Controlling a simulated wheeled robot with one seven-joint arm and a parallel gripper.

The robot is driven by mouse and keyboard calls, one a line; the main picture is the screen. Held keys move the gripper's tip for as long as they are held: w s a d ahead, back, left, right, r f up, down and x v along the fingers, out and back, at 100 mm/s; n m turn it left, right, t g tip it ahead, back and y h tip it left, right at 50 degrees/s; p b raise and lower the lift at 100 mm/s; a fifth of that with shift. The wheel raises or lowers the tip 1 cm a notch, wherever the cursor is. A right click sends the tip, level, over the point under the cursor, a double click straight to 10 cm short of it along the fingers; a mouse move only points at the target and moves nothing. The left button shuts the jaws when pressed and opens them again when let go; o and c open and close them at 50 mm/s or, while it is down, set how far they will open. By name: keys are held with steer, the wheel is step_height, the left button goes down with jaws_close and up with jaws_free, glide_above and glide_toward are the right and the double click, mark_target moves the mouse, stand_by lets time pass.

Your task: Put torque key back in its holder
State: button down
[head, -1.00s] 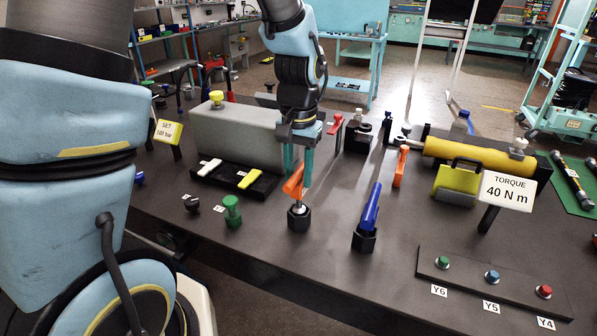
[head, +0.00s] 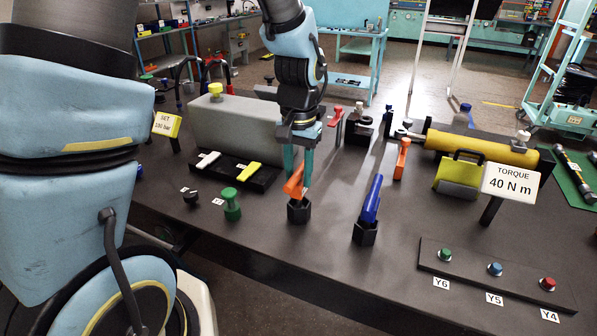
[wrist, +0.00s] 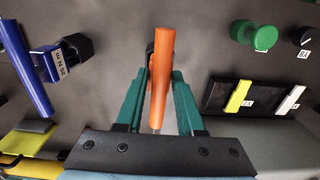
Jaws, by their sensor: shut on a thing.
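My gripper (head: 300,178) has its green fingers shut on an orange-handled torque key (head: 292,186). The key leans a little, with its lower end at the mouth of a black hexagonal holder (head: 299,212). How deep it sits cannot be told. In the wrist view the orange handle (wrist: 162,60) runs between the fingers, and it hides most of the holder. A blue-handled key (head: 372,200) stands tilted in a second black holder (head: 365,234) to the right. In the wrist view the blue key (wrist: 22,55) has a label marked in N m.
A sign (head: 513,184) reads "TORQUE 40 N m". A green knobbed piece (head: 231,205) stands left of the holder. A black tray (head: 222,175) with white and yellow pieces lies behind it.

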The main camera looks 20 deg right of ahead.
steer(key=shift+f, duration=0.15)
steer(key=shift+c, duration=2.2)
jaws_free()
step_height(320, 180, up, 11)
steer(key=shift+f+b, duration=0.1)
steer(key=shift+b, duration=1)
steer(key=a+f+n, duration=0.3)
steer(key=a+f, duration=0.1)
steer(key=a, duration=0.8)
steer(key=w+a+f+n+t, duration=0.1)
steer(key=a+f+n, duration=0.3)
steer(key=a, duration=0.9)
steer(key=shift+w+f+t, duration=0.15)
steer(key=shift+w+t, duration=0.15)
